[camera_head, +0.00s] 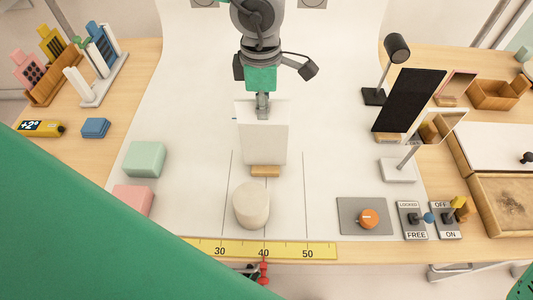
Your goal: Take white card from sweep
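The white card (264,142) stands upright on the pale sweep (190,130), its broad face toward me. A small wooden foot (265,171) shows at its bottom edge; I cannot tell whether the foot touches the sweep. My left gripper (262,107) comes down from the top of the view, and its narrow fingertips are shut on the middle of the card's top edge. The rear finger is hidden behind the card. My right gripper is not in view.
A beige round block (252,205) stands just in front of the card. Green (144,159) and pink (133,200) blocks sit left. A black lamp (396,50), black card (408,100) and mirror stand (397,170) line the right. A yellow ruler (285,250) runs along the front.

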